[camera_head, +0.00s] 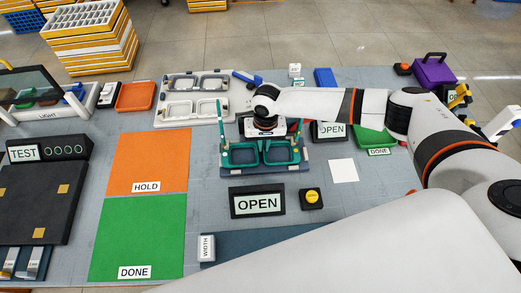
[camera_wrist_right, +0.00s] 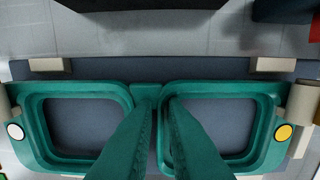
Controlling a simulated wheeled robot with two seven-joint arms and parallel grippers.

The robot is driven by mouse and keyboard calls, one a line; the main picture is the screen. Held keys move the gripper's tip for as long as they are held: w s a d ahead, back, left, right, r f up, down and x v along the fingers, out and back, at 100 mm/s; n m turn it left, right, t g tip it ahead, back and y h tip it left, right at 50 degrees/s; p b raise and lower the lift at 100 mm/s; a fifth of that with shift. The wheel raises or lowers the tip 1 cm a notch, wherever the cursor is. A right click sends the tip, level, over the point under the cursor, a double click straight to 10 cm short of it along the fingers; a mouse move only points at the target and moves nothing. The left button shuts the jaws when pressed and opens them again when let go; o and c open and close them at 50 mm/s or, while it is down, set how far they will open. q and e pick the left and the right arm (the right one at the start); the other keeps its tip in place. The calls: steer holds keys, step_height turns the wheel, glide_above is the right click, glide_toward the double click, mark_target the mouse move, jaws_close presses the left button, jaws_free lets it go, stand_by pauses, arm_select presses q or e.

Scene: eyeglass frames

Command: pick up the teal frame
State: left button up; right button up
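The teal frame (camera_head: 260,153) rests front side up on a dark holder (camera_head: 232,172) at the middle of the table, its temples standing up at both sides. In the right wrist view the teal frame (camera_wrist_right: 147,92) shows both rims and the bridge close up, with a white dot at the left end and a yellow one at the right. My right gripper (camera_head: 265,139) points down just over or at the bridge. My left gripper is out of view.
A white tray (camera_head: 163,112) stands behind the holder. In front are an OPEN sign (camera_head: 257,201) and a yellow button (camera_head: 312,197). An orange HOLD mat (camera_head: 148,160) and green DONE mat (camera_head: 137,236) lie clear at left. A purple box (camera_head: 434,72) stands back right.

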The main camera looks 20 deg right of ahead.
jaws_close()
steer(key=shift+r, duration=0.1)
step_height(320, 180, up, 10)
steer(key=shift+b, duration=0.3)
stand_by(0.4)
steer(key=shift+d+f+b, duration=0.15)
steer(key=shift+f+b, duration=0.05)
steer(key=shift+f, duration=1.15)
steer(key=shift+d+f+b, duration=0.15)
steer(key=shift+f, duration=1.15)
steer(key=shift+f+b, duration=0.65)
steer(key=shift+f, duration=1.95)
steer(key=shift+s, duration=0.1)
